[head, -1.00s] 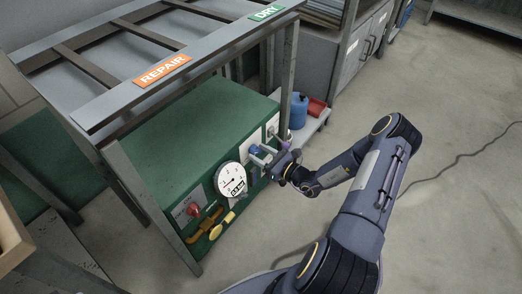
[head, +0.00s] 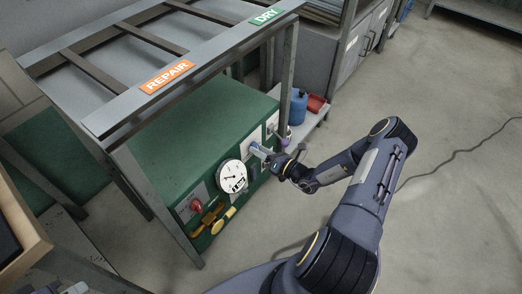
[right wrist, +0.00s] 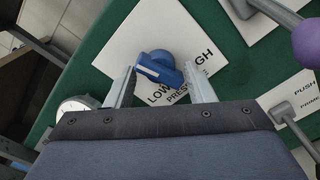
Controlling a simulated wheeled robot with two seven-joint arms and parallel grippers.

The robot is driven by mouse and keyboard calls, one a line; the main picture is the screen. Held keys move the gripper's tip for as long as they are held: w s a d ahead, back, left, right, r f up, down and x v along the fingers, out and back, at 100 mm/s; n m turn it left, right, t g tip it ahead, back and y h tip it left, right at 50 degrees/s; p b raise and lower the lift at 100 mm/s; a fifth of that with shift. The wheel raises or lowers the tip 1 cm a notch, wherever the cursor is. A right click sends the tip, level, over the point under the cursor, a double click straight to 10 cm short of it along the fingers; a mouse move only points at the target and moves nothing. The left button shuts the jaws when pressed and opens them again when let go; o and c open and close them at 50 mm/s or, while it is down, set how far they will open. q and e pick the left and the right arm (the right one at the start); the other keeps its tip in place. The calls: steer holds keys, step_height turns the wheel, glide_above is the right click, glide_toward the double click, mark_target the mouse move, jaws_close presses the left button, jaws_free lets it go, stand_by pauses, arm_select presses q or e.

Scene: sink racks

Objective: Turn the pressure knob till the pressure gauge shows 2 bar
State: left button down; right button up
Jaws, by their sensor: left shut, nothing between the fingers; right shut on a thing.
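The blue pressure knob (right wrist: 160,68) sits on a white plate marked LOW, HIGH and PRESSURE in the right wrist view. My right gripper (right wrist: 163,84) is shut on it, one finger on each side; the handle lies tilted. In the head view, my right gripper (head: 262,152) reaches the knob on the green cabinet front. The round white pressure gauge (head: 229,172) is left of the knob, with a small digital readout too small to read surely. Its edge also shows in the right wrist view (right wrist: 77,105). My left gripper (head: 76,288) is shut and empty at the lower left edge.
A red knob (head: 196,204) and a yellow handle (head: 222,220) are on the cabinet's left part. A purple-ball lever (right wrist: 306,45) and a PUSH PRIME control (right wrist: 282,112) stand right of the knob. The grey rack (head: 170,75) overhangs the cabinet.

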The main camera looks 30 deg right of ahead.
steer(key=shift+d+f, duration=0.1)
steer(key=shift+d, duration=0.05)
steer(key=o, duration=0.9)
steer(key=shift+s, duration=0.1)
steer(key=p+v, duration=0.1)
steer(key=v, duration=0.6)
steer(key=shift+s+d+p, duration=0.1)
steer(key=shift+s+p, duration=0.2)
